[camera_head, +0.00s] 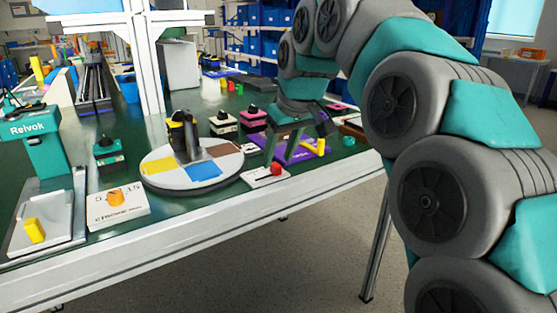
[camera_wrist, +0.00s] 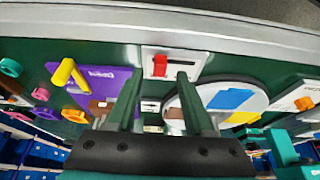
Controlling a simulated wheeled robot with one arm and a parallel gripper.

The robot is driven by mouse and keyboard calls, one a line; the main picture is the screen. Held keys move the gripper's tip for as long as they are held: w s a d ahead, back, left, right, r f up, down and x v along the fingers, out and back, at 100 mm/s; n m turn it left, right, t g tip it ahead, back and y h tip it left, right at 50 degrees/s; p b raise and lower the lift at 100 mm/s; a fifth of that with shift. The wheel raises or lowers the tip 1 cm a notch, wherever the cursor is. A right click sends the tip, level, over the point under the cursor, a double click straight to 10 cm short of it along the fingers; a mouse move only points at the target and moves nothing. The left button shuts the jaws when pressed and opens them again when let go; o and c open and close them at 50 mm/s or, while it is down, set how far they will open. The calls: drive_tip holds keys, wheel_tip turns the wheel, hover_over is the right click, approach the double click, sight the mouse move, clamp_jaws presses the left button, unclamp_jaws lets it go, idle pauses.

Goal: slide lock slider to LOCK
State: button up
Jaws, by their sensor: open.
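The lock slider is a small white plate (camera_head: 258,182) with a red knob (camera_head: 275,168), lying near the front edge of the green table. In the wrist view the plate (camera_wrist: 184,59) lies ahead of my gripper, with the red knob (camera_wrist: 160,66) towards its left end. Any lettering on the plate is too small to read. My gripper (camera_wrist: 160,78) is open, its two fingers pointing at the plate with the knob between them in the picture. In the head view my gripper (camera_head: 281,154) is above and just behind the slider, apparently not touching it.
A round white turntable (camera_head: 160,177) with coloured patches stands left of the slider. A purple board (camera_head: 299,150) with a yellow handle (camera_head: 321,147) is close on the right. Small switch boxes (camera_head: 223,123) stand behind. The table's white front edge (camera_head: 230,203) is near.

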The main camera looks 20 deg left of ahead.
drive_tip(key=shift+x, duration=1.15)
clamp_jaws()
idle(0.6)
